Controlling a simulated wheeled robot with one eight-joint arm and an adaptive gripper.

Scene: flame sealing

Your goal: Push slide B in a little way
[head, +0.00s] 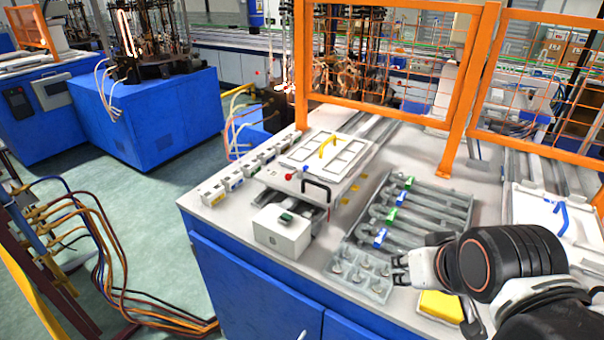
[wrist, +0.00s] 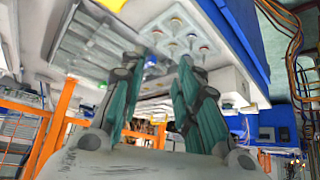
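No label reading B is legible, so I cannot tell which part is slide B. A white slide plate with a yellow handle (head: 328,147) sits on rails at the left of the bench, with a black handle (head: 317,188) at its front. Another white plate with a blue handle (head: 561,215) lies at the right. My gripper (head: 398,270) is over the front of the bench, right of the small-parts tray, apart from both plates. In the wrist view my gripper (wrist: 160,66) shows two teal fingers apart with nothing between them.
A grey rack (head: 455,200) holds several tubes with blue and green clips. A small-parts tray (head: 345,288) is in front of it. A white box (head: 282,232) with a green switch stands left. A yellow block (head: 440,306) lies near my arm. Orange mesh guards (head: 455,90) stand behind.

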